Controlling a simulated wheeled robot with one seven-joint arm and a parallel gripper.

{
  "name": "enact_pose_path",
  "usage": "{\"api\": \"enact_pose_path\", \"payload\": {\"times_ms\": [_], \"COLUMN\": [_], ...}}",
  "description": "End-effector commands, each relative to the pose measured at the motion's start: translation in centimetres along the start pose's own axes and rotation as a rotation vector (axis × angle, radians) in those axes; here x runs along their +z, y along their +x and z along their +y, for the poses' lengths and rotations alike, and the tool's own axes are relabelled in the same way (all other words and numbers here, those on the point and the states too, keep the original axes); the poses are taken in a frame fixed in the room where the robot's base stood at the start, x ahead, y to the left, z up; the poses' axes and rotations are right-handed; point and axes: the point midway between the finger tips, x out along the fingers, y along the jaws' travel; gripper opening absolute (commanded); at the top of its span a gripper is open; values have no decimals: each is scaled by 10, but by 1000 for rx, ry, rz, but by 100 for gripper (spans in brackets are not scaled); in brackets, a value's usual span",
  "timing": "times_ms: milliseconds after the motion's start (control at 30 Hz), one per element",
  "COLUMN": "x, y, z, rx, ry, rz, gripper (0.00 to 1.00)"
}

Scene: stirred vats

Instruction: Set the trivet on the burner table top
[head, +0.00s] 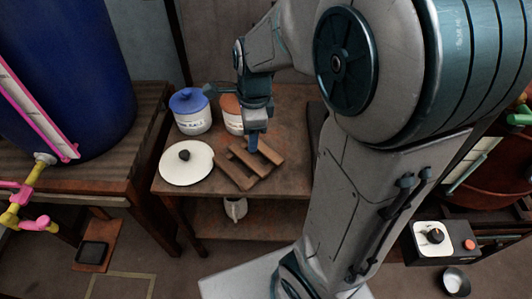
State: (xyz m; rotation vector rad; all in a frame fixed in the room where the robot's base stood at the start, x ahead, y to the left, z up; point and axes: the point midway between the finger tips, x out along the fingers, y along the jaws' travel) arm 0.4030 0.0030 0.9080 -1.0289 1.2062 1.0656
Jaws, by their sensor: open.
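The trivet (237,176), made of crossed brown wooden bars, lies flat on a brown wooden side table (292,185). It is near the front edge, right of a round white lid. My gripper (254,146) points down at the trivet's upper right part and is open. One blue finger shows at or just above a bar; I cannot tell whether it touches. The other finger is hard to make out. I cannot tell which surface in view is the burner table top.
The white lid (186,162) and a blue-lidded jar (190,112) stand close left of the trivet. An orange-lidded jar (231,112) is behind it. A small jug (235,209) sits on the lower shelf. A control box (435,242) is at right.

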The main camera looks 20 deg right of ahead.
Motion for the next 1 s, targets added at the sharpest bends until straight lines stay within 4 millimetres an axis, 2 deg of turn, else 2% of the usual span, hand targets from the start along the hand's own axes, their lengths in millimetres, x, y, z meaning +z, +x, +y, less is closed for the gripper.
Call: {"api": "enact_pose_path", "payload": {"times_ms": [300,600,800,1000], "x": [-7,-15,-18,-17], "y": [-27,-40,-42,-42], "z": [48,89,103,106], "rx": [-63,-91,-82,-77], "ry": [-782,-1478,-1729,-1781], "rz": [7,97,144,154], "gripper": [52,52,52,52]}}
